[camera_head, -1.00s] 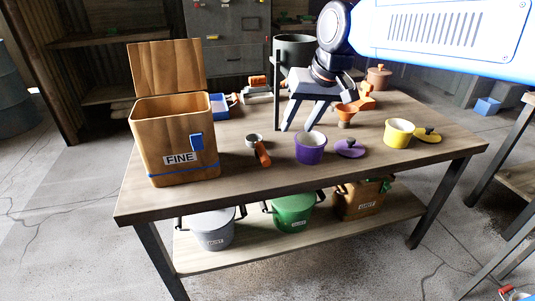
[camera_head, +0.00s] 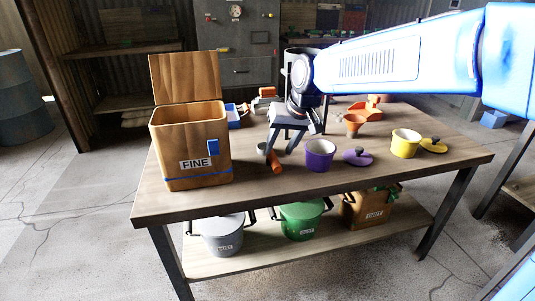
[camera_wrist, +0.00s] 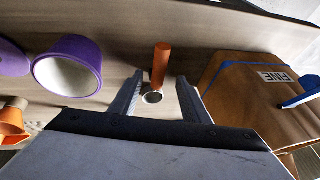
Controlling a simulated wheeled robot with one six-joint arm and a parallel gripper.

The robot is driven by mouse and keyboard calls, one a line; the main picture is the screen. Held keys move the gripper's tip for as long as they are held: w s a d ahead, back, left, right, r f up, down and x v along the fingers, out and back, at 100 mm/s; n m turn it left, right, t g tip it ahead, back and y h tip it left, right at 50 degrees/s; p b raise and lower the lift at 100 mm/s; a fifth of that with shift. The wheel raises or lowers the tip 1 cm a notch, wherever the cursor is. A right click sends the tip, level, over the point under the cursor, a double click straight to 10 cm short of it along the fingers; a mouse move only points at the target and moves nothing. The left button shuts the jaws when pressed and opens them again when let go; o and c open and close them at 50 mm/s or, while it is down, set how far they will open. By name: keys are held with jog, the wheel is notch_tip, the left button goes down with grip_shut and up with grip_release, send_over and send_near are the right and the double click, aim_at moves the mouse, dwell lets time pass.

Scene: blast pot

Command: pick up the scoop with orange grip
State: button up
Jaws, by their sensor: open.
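The scoop with the orange grip (camera_head: 275,161) lies on the workbench between the wooden FINE box and the purple pot. Its orange handle (camera_wrist: 161,64) and round metal cup (camera_wrist: 153,97) show in the wrist view. My gripper (camera_head: 278,153) is open and above the scoop, with one finger partly hiding its cup in the head view. In the wrist view my open gripper (camera_wrist: 160,95) has a finger on either side of the cup. The fingers look apart from it, and nothing is held.
The open FINE box (camera_head: 190,145) stands left of the scoop. A purple pot (camera_head: 319,156) and purple lid (camera_head: 358,157) are close on the right. A yellow pot (camera_head: 405,143) and an orange funnel (camera_head: 354,124) stand farther right. The bench's front strip (camera_head: 300,185) is clear.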

aim_at(275, 158)
jog(key=shift+x, duration=3.8)
jog(key=shift+d, duration=0.1)
grip_shut()
